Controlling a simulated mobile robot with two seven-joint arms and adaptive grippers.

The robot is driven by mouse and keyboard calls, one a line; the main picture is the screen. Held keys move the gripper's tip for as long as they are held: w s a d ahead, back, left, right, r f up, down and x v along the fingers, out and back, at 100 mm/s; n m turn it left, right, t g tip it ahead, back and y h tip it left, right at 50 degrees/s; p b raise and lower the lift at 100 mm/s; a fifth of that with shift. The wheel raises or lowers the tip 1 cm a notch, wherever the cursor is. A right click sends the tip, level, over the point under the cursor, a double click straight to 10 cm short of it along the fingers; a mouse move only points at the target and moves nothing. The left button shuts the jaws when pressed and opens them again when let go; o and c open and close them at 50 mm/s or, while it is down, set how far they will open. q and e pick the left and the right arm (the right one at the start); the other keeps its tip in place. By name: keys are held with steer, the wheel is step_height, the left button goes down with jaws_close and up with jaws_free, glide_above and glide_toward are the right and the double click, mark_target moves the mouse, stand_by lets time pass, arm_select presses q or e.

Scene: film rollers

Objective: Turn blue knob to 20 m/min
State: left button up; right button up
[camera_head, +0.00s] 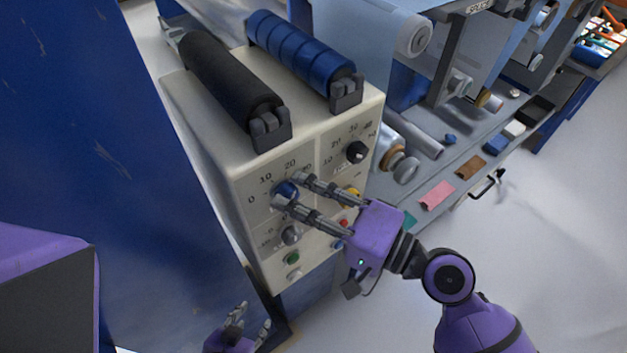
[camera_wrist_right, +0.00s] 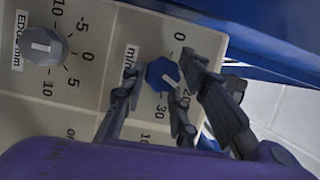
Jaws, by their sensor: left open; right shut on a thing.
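The blue knob (camera_head: 287,187) sits on the cream control box's front panel. The "0" and "30" labels are readable there; "10" is hidden by a finger. My right gripper (camera_head: 288,190) is shut on the blue knob, one finger on each side; its fingers also show in the right wrist view (camera_wrist_right: 160,84). My left gripper (camera_head: 251,328) is open and empty, low in the head view beside the box's base.
A grey knob (camera_wrist_right: 41,46) and, in the head view, a black knob (camera_head: 356,152) share the panel with green, red and yellow buttons. Black (camera_head: 230,82) and blue (camera_head: 300,55) rollers lie on top. A blue wall stands left; floor at right is clear.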

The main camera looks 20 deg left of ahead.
arm_select(q)
steer(key=shift+s+a+f, duration=0.25)
arm_select(e)
steer(key=shift+s+f, duration=0.1)
steer(key=shift+f, duration=0.45)
steer(key=o, duration=1.1)
steer(key=shift+c, duration=0.2)
arm_select(q)
steer(key=shift+f, duration=0.1)
arm_select(e)
steer(key=shift+r, duration=0.15)
arm_select(q)
steer(key=shift+s, duration=0.1)
arm_select(e)
steer(key=shift+r, duration=0.15)
steer(key=v, duration=1.2)
